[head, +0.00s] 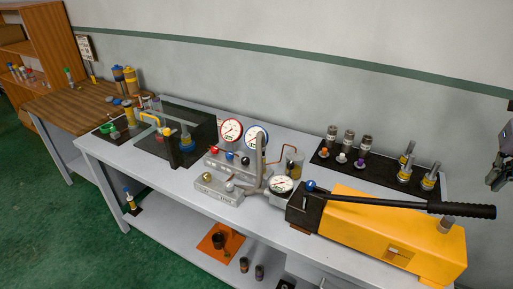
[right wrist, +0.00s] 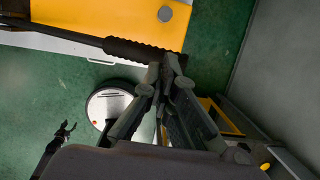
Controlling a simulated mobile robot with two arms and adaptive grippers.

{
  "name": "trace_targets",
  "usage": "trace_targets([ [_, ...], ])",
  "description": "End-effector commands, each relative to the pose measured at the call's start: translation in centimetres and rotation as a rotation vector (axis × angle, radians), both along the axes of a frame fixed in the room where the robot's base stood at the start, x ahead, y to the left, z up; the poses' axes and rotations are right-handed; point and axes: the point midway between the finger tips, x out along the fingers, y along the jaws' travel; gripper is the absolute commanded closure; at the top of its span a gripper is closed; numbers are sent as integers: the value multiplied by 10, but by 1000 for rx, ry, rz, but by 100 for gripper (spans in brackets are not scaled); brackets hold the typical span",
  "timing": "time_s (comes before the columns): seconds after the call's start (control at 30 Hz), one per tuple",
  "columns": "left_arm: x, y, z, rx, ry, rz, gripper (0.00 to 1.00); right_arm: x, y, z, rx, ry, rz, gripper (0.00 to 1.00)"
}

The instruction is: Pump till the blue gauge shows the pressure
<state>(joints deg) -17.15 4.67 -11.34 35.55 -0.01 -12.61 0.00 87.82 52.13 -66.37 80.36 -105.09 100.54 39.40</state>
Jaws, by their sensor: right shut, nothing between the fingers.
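The blue-rimmed gauge (head: 256,137) stands beside a red-rimmed gauge (head: 231,131) at the middle of the bench; its reading is too small to tell. The yellow hand pump (head: 390,232) lies at the bench's right end. Its black lever (head: 462,210) lies almost level above the body, grip toward the right; the grip also shows in the right wrist view (right wrist: 135,49). My right gripper (head: 497,178) is shut and empty, above and beyond the grip's end. In the right wrist view its fingertips (right wrist: 166,62) overlap the grip; contact cannot be told. My left gripper (right wrist: 66,129) appears small, fingers apart.
A third gauge (head: 281,184) sits at the pump's left end, beside a grey valve block (head: 222,188). A black tray (head: 330,160) with several metal fittings stands behind the pump. A dark vise enclosure (head: 190,125) is farther left. The wall is close behind the bench.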

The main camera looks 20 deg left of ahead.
Motion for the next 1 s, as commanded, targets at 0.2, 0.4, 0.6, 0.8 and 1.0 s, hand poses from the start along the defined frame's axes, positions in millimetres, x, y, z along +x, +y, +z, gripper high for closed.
trace_targets([
  [0.2,0,0,-21,0,0,0,51,0,0,-28,1,1,1,100],
  [0.4,0,0,-39,0,0,-1,51,0,1,-51,2,0,1,100],
  [0.6,0,-1,-48,-1,0,-2,51,0,1,-64,1,0,2,100],
  [0.8,-1,-1,-47,-2,0,-3,51,0,1,-65,2,-1,3,100],
  [1.0,-1,-2,-48,-1,1,-3,51,0,1,-65,2,-1,3,100],
])
